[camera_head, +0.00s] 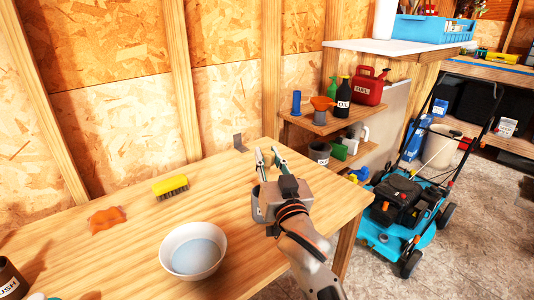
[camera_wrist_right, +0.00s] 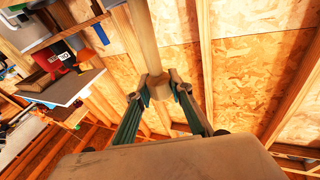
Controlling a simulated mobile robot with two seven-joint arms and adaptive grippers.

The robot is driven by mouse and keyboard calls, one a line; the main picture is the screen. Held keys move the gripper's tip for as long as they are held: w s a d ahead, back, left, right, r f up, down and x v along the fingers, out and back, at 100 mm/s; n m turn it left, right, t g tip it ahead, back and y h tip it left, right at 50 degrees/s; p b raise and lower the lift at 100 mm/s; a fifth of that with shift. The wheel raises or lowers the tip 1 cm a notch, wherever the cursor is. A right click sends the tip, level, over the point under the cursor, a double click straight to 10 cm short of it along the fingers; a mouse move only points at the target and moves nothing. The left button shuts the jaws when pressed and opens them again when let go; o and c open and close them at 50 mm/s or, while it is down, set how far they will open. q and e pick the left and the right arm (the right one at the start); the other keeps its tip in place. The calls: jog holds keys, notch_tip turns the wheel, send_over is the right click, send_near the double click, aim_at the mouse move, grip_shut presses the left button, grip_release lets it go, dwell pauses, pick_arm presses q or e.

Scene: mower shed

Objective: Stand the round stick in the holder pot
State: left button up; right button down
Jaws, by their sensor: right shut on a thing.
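My right gripper (camera_head: 267,158) is above the far right part of the workbench. In the right wrist view the gripper (camera_wrist_right: 158,88) is shut on a pale wooden round stick (camera_wrist_right: 143,38), which runs from the fingertips to the top edge of the picture. The stick is hard to make out in the head view. A dark brown pot (camera_head: 10,280) with a partly cut-off label ending in "USH" stands at the near left corner, well away from the gripper; it may be the holder pot.
On the wooden workbench (camera_head: 130,255) are a white bowl (camera_head: 194,250), a yellow brush (camera_head: 170,186), an orange sponge-like piece (camera_head: 107,219) and a grey bracket (camera_head: 239,143). A shelf (camera_head: 325,124) with bottles and a fuel can is beyond, and a blue mower (camera_head: 405,215) stands right.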

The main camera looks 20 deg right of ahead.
jog(key=shift+f, duration=0.15)
jog(key=c, duration=1.7)
grip_release()
jog(key=shift+s, duration=0.1)
jog(key=shift+s+f, duration=0.15)
jog(key=shift+s, duration=0.05)
jog(key=s, duration=0.4)
jog(key=s+f, duration=0.1)
jog(key=s, duration=0.1)
jog(key=shift+s+a, duration=0.3)
jog(key=shift+s, duration=0.1)
